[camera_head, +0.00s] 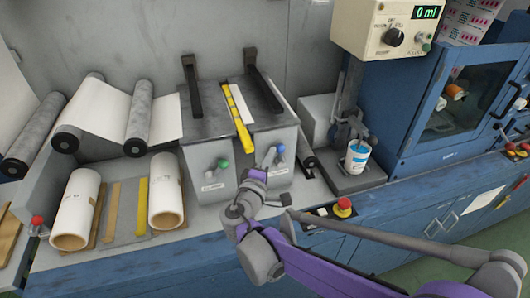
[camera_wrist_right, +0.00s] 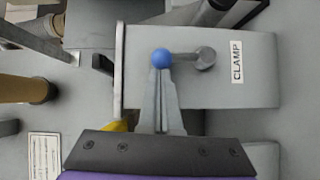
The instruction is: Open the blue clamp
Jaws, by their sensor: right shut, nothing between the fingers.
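The blue clamp is a lever with a blue ball knob (camera_wrist_right: 161,58) on a short grey arm, joined to a round grey pivot (camera_wrist_right: 205,59) on a grey block's face. A label reading CLAMP (camera_wrist_right: 237,62) is beside the pivot. In the head view the blue knob (camera_head: 280,149) is on the block's front, right of a green-knobbed lever (camera_head: 222,163). My right gripper (camera_head: 270,157) is right by the blue knob. In the wrist view its fingers (camera_wrist_right: 161,80) are shut and empty, tips at the knob's lower edge. I cannot tell whether they touch it. My left gripper is out of view.
A yellow strip (camera_head: 238,118) lies between two black bars (camera_head: 264,82) on top of the block. A blue-and-white can (camera_head: 357,156) stands to the right. White rolls (camera_head: 166,190) lie left.

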